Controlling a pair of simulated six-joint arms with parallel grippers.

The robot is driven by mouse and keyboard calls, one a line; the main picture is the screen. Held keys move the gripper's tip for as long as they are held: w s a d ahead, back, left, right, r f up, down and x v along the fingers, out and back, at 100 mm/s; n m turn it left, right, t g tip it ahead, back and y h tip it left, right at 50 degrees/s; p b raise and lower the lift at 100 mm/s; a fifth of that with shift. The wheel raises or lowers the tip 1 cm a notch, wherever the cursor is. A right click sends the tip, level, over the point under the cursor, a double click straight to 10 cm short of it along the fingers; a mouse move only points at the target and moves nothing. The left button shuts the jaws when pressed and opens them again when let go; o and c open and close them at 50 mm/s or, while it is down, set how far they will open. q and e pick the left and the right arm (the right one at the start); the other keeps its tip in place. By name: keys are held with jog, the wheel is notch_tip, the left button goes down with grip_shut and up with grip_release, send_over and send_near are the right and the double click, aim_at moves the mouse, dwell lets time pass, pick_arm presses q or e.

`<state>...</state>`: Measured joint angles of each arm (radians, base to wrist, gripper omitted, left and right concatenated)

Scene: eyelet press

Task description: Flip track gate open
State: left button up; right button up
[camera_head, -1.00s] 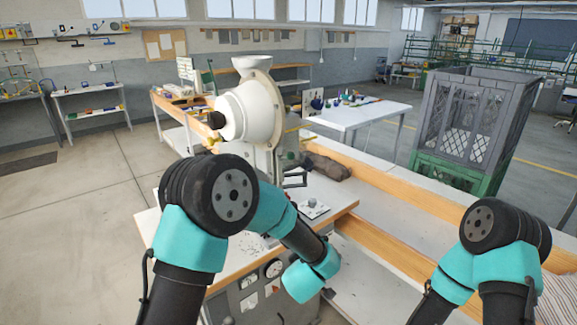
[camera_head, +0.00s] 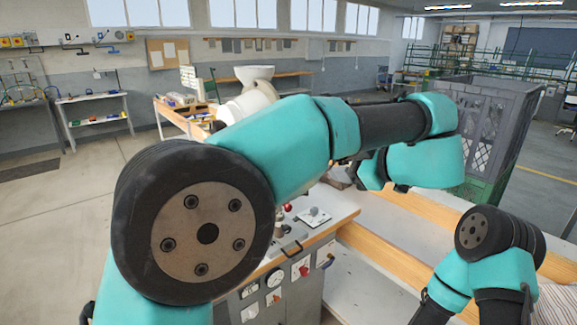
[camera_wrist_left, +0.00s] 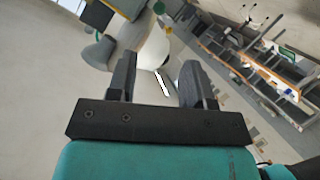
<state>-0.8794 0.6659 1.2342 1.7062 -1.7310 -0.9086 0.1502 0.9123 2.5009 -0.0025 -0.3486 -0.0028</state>
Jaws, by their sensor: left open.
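The eyelet press, with its white hopper bowl and drum (camera_head: 245,105), stands behind my left arm in the head view. Its grey and white body (camera_wrist_left: 150,42) also shows in the left wrist view, beyond the fingers. I cannot make out the track gate clearly; my left arm covers most of the press front. My left gripper (camera_wrist_left: 157,82) is open and empty. A thin bright white strip shows between its fingers, seemingly farther off. In the head view the left gripper (camera_head: 354,168) is small, dark and partly hidden by my arm. My right gripper is out of view.
The press bench (camera_head: 325,222) carries a small plate with a grey knob and a red knob. Its control panel (camera_head: 275,282) faces me. A long wooden-edged bench (camera_head: 390,258) runs right. A grey and green crate (camera_head: 490,125) stands at the back right.

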pick_arm(q)
jog(key=shift+w, duration=0.1)
jog(key=x, duration=1.7)
jog(key=shift+w+a, duration=0.1)
jog(key=shift+a, duration=0.05)
jog(key=shift+c, duration=0.2)
grip_shut()
jog(key=shift+w+a+r+g+h, duration=0.1)
jog(key=shift+r+g+h, duration=0.1)
jog(key=shift+g+h, duration=0.4)
jog(key=shift+o, duration=0.2)
grip_release()
